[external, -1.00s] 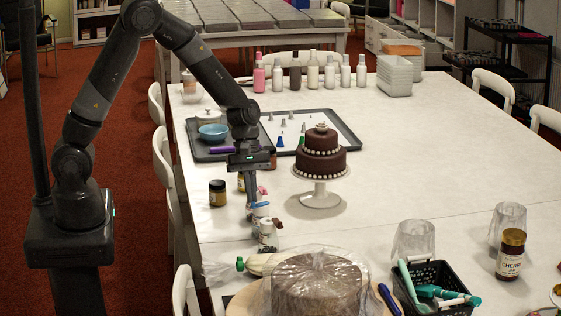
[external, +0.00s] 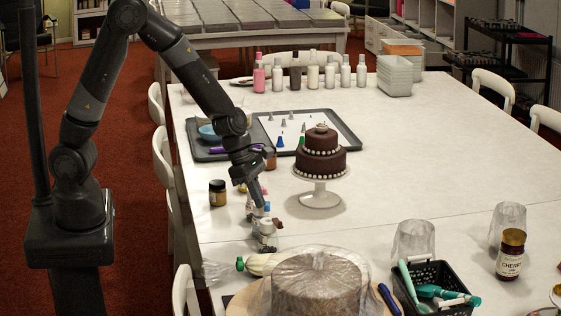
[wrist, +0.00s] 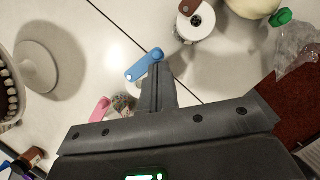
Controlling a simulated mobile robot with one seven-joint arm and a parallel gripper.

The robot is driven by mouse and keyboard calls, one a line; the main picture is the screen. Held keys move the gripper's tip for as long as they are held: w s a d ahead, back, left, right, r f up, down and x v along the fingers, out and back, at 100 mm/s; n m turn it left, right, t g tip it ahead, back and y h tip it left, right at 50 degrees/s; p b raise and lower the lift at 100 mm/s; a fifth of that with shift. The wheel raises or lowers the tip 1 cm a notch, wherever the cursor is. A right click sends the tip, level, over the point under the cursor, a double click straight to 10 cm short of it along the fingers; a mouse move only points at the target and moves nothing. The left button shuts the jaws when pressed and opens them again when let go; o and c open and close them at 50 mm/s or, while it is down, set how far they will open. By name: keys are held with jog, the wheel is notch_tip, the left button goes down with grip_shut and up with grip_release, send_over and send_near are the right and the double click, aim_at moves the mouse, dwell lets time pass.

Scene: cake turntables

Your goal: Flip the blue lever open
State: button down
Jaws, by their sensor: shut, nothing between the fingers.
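The blue lever (wrist: 141,68) shows in the wrist view as a flat bar, slanting down-left from a rounded end beside my fingertips. What it is mounted on is mostly hidden. My gripper (wrist: 157,58) is shut and empty, its tips close to the lever's right side; I cannot tell whether they touch. In the external view my gripper (external: 262,204) points down among the small bottles left of the cake stand. Only a little blue (external: 267,207) shows there beside the tips.
A pink lever (wrist: 100,108) lies lower left in the wrist view, and a white bottle with a brown lever (wrist: 188,6) stands above. The chocolate cake's stand (external: 319,197) is to the right. A wrapped cake (external: 315,285) is in front. Table right of the stand is clear.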

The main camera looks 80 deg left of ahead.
jog(key=shift+w+a, duration=0.1)
jog(key=shift+a, duration=0.1)
jog(key=shift+w+a, duration=0.4)
jog(key=shift+a, duration=0.05)
jog(key=shift+s+a, duration=0.35)
jog(key=shift+s, duration=0.05)
jog(key=s+a+f+v, duration=0.1)
jog(key=s+v, duration=0.1)
jog(key=v, duration=0.9)
jog(key=shift+a, duration=0.35)
jog(key=shift+r, duration=0.15)
